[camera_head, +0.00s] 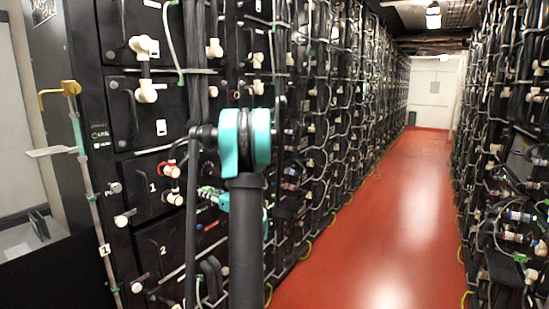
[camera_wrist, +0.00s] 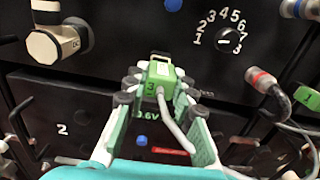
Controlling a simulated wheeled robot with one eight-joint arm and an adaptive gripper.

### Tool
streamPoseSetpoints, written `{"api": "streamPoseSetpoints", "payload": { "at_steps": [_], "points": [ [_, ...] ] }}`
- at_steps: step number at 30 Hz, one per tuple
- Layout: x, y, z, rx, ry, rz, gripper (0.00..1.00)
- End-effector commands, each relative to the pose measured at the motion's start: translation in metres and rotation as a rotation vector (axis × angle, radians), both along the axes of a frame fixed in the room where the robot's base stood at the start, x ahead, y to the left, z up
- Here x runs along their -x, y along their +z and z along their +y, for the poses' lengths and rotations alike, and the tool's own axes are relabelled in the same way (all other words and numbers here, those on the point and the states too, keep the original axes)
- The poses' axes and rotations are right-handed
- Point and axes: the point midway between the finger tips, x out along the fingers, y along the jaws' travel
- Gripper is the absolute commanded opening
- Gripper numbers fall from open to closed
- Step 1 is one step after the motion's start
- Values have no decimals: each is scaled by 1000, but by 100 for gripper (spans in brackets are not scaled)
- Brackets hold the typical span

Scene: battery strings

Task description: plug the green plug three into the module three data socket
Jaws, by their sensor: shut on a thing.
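The green plug three (camera_wrist: 160,82), marked 3, sits between the fingers of my gripper (camera_wrist: 158,80) in the wrist view. The fingers are shut on it. A grey cable (camera_wrist: 175,127) runs from the plug towards the lower right. The plug's front end points at the black module front, close to a small dark fitting (camera_wrist: 160,55). I cannot tell whether they touch or whether this is the module three data socket. In the head view my gripper (camera_head: 214,194) is partly hidden behind my arm, near the module fronts; the plug is too small to make out clearly there.
A beige connector (camera_wrist: 55,40) stands out at the upper left of the wrist view. Another green piece (camera_wrist: 307,97) is at the right. The red aisle floor (camera_head: 390,215) is clear.

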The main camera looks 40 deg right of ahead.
Motion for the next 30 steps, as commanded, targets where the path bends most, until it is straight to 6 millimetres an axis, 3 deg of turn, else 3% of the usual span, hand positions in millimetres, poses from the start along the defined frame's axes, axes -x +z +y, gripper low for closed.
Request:
{"api": "streamPoseSetpoints", "payload": {
  "at_steps": [11,30],
  "points": [
    [5,0,-2,0,-1,0,0],
    [37,0,-14,0,-1,0,0]
  ]
}}
